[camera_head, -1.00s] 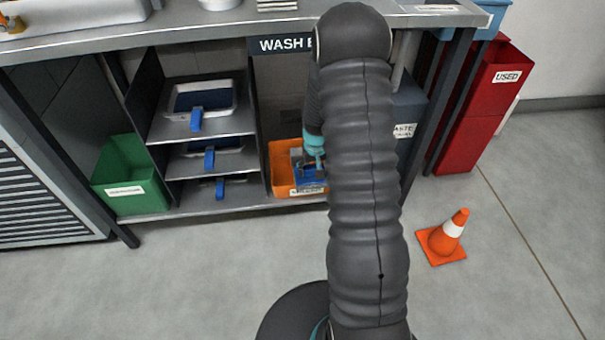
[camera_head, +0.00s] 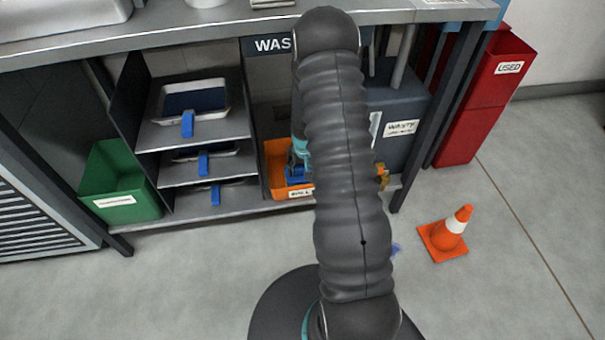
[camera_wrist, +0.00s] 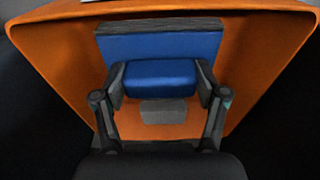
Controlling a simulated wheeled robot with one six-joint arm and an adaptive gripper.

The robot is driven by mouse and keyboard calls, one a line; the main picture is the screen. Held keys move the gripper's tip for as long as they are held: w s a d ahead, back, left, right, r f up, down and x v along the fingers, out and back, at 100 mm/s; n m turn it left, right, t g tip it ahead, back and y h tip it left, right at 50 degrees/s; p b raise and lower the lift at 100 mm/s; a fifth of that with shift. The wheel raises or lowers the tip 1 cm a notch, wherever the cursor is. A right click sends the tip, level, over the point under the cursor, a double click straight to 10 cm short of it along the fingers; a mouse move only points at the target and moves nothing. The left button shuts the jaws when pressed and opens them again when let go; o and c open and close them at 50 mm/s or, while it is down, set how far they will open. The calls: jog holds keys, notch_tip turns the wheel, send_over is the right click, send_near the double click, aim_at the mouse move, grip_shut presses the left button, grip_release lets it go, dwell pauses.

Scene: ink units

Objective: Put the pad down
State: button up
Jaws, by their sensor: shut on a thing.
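The pad is a blue block with a dark grey layer (camera_wrist: 160,45). In the wrist view it lies inside the orange bin (camera_wrist: 55,45). My gripper (camera_wrist: 160,79) is shut on the pad's blue raised grip, one finger at each side. I cannot tell whether the pad touches the bin floor. In the head view the blue of the pad (camera_head: 297,174) shows in the orange bin (camera_head: 276,160) on the low shelf, and my arm hides much of the bin and the gripper.
A shelf rack (camera_head: 215,129) with trays and blue handles stands left of the bin. A green bin (camera_head: 110,180) is further left. A dark waste bin (camera_head: 410,105) and a red bin (camera_head: 485,110) stand to the right. An orange cone (camera_head: 445,238) is on the floor.

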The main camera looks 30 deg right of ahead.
jog(key=shift+f, duration=1.35)
jog(key=shift+f, duration=0.1)
jog(key=o, duration=1)
